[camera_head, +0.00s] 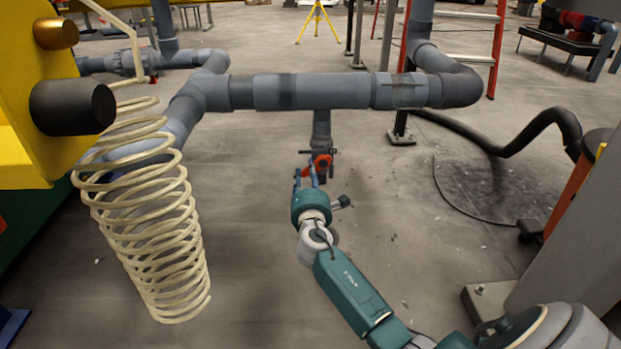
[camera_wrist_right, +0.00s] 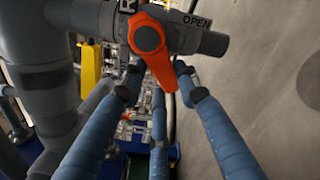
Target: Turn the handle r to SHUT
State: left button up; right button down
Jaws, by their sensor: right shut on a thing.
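The orange handle r (camera_wrist_right: 149,40) is mounted on a grey valve pipe in the right wrist view. Its lever points down in that picture, roughly across the pipe stub. An "OPEN" label (camera_wrist_right: 197,20) shows right of the hub, and a partly hidden "R" label (camera_wrist_right: 127,6) shows above it. The handle also shows small and orange-red in the head view (camera_head: 321,163), below the horizontal pipe. My right gripper (camera_head: 307,172) is at the handle, its blue fingers (camera_wrist_right: 157,88) on both sides of the lever and shut on it. A SHUT label is not visible. My left gripper is not in view.
A thick grey pipe (camera_head: 310,91) runs across above the valve. A cream coiled hose (camera_head: 150,230) hangs at the left beside a yellow machine part (camera_head: 30,110). A black hose (camera_head: 500,148) lies at the right. The floor around the valve is mostly clear.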

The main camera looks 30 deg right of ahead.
jog(key=m, duration=0.2)
jog(key=r+m, duration=0.1)
jog(key=m, duration=0.1)
jog(key=shift+a+m, duration=0.1)
jog(key=shift+m, duration=0.3)
jog(key=shift+r+m, duration=0.4)
jog(key=shift+m, duration=0.55)
jog(key=shift+r+m, duration=0.35)
jog(key=shift+m, duration=0.6)
jog(key=shift+r, duration=0.1)
jog(key=c, duration=1.3)
grip_release()
jog(key=shift+r, duration=0.1)
jog(key=shift+o, duration=0.2)
jog(key=v, duration=1.2)
jog(key=shift+a, duration=0.15)
